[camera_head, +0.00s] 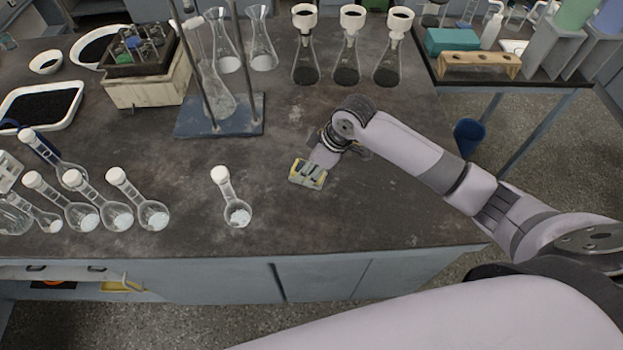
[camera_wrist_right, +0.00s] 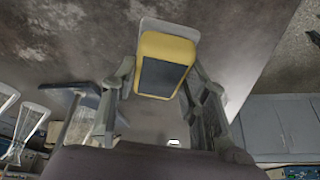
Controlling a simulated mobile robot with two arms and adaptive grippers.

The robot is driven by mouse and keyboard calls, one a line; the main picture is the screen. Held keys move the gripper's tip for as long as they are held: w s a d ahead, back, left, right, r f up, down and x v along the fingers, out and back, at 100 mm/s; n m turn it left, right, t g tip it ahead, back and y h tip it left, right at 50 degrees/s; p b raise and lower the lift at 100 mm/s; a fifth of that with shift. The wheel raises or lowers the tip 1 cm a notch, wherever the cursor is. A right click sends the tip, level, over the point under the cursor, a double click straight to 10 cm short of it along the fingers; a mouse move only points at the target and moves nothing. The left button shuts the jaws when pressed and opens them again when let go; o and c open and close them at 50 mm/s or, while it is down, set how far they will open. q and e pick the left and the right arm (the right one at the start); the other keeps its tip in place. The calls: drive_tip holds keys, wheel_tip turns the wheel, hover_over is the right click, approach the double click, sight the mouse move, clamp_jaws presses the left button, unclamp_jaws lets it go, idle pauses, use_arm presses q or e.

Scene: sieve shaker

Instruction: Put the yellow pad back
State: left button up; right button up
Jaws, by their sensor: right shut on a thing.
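The yellow pad (camera_wrist_right: 167,62), with a dark grey face, is between the fingers of my right gripper (camera_wrist_right: 160,92) in the right wrist view. A pale, rounded plate edge shows just beyond the pad. In the head view my right gripper (camera_head: 308,173) is over the middle of the dark bench, with yellow showing at its tips. It is shut on the pad. I cannot tell whether the pad touches the bench top. My left gripper is not in view.
The bench (camera_head: 330,225) is clear around my right gripper. A round-bottom flask (camera_head: 237,213) stands to its left, with several more beyond. A blue-based stand (camera_head: 220,122) is behind left, and funnel-topped flasks (camera_head: 347,70) stand behind. A test-tube rack (camera_head: 478,64) is on the side table.

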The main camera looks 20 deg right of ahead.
wheel_tip(320, 180, down, 2)
drive_tip(key=shift+f, duration=0.15)
wheel_tip(320, 180, down, 4)
drive_tip(key=shift+f+p, duration=0.1)
drive_tip(key=shift+p, duration=0.2)
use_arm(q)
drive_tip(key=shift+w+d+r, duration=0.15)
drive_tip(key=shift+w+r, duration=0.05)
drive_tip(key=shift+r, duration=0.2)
use_arm(e)
drive_tip(key=shift+f, duration=0.2)
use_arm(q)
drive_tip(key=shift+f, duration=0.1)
use_arm(e)
drive_tip(key=shift+f, duration=0.15)
drive_tip(key=o, duration=1.1)
